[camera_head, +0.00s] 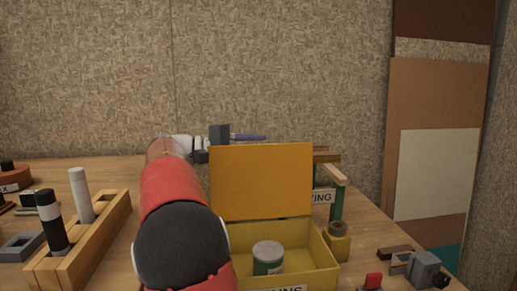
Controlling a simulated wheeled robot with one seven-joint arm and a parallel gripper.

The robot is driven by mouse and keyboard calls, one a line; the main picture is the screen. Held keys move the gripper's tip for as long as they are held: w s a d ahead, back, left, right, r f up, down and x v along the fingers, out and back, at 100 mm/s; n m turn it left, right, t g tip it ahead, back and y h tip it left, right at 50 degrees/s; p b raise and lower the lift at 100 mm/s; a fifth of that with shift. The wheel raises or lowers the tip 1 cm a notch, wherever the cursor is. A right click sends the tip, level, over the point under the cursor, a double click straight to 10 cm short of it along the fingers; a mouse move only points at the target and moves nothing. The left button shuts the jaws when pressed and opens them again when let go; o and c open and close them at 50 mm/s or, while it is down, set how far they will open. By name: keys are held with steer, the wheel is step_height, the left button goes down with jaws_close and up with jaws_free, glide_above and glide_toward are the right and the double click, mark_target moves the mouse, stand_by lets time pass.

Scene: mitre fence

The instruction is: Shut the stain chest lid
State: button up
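The yellow stain chest (325,270) stands at the front middle of the bench. Its lid (262,181) is open, standing upright along the back edge of the chest. A green tin with a pale top (268,257) sits inside. My red and black arm reaches over the bench on the left of the chest. My gripper (222,137) is behind the lid, near its top left corner. Only a dark block-like part of it shows clearly. The lid and arm hide the rest, and its fingers cannot be made out.
A wooden rack (92,243) with black and white cylinders stands on the left. Right of the chest are a drying rack (338,190) with a sign, a small yellow holder (337,241) and a grey clamp-like tool (425,268).

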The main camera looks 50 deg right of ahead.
steer(key=shift+s+d, duration=0.35)
steer(key=shift+d, duration=0.05)
steer(key=shift+c, duration=0.2)
jaws_close()
